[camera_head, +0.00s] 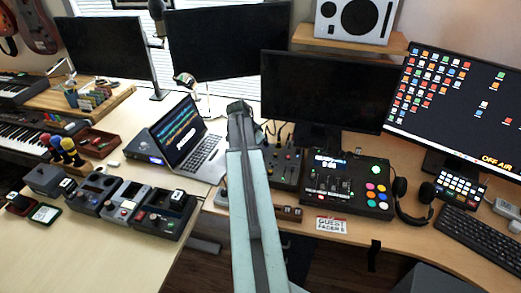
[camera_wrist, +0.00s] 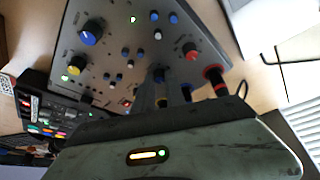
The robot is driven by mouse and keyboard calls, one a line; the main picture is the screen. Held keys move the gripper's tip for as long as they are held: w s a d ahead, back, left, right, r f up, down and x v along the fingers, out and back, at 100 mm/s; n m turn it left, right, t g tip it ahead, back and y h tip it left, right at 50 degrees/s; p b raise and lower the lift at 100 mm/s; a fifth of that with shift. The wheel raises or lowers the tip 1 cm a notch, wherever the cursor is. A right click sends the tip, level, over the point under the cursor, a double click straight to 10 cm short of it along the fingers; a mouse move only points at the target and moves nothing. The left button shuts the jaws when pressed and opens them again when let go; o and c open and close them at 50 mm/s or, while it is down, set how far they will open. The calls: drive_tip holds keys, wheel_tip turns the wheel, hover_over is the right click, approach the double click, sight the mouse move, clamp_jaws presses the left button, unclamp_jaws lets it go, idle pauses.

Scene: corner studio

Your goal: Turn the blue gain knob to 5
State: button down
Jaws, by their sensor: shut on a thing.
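The grey mixer panel (camera_wrist: 125,45) fills the upper part of the wrist view, with several knobs on it. My gripper (camera_wrist: 165,84) reaches onto its lower middle, and its fingers are shut on a blue knob (camera_wrist: 158,73), mostly hidden between them. A large blue knob (camera_wrist: 91,32) stands clear at the panel's upper left. I cannot read a scale or the held knob's setting. In the head view my arm covers the left side of the mixer (camera_head: 285,165), and the fingertips are hidden.
A yellow knob (camera_wrist: 76,65) is at the left. A laptop (camera_head: 188,140) stands left of the mixer, and a fader console (camera_head: 345,185) stands right of it.

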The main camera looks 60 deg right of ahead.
drive_tip(key=shift+a, duration=0.1)
drive_tip(key=c, duration=1.7)
unclamp_jaws()
drive_tip(key=p+v, duration=0.7)
drive_tip(key=shift+a+r, duration=0.1)
drive_tip(key=shift+r, duration=0.3)
